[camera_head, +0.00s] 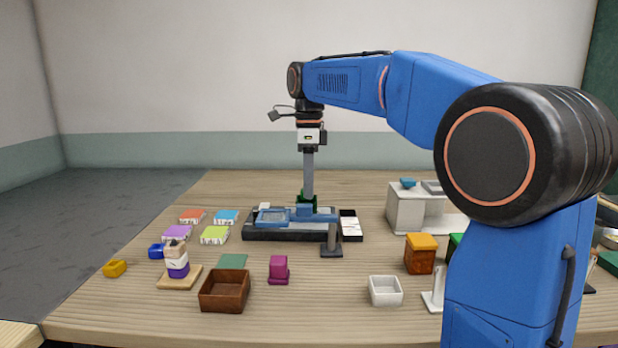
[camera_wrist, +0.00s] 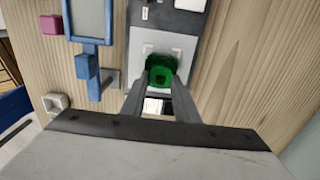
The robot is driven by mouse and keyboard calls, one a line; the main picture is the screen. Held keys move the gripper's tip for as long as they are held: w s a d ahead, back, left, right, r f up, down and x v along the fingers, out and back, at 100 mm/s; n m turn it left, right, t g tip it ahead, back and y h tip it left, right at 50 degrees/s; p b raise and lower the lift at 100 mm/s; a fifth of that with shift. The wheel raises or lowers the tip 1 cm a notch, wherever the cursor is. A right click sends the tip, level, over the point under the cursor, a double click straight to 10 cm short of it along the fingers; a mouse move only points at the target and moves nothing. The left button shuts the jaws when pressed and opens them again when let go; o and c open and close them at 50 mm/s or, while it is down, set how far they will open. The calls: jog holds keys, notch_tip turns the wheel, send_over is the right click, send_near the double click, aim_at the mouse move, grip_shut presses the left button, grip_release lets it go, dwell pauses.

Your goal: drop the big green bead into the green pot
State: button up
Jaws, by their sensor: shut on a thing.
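My gripper (camera_head: 308,196) points straight down over the back of a black station on the table. In the wrist view its fingers (camera_wrist: 161,68) close on a green piece that I take to be the big green bead (camera_wrist: 165,72). A wider dark green shape, apparently the green pot (camera_wrist: 154,62), surrounds it there at the fingertips. Bead and pot blend in colour, so I cannot tell how deep the bead sits.
The black station (camera_head: 285,236) carries a blue frame (camera_head: 272,219) and a blue block (camera_head: 304,210) close in front of my gripper. A dark grey stand (camera_head: 332,243) is at its front. A brown open box (camera_head: 224,304), magenta block (camera_head: 278,270) and white cup (camera_head: 385,303) stand nearer.

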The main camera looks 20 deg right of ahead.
jog(key=shift+f, duration=0.3)
jog(key=o, duration=1.1)
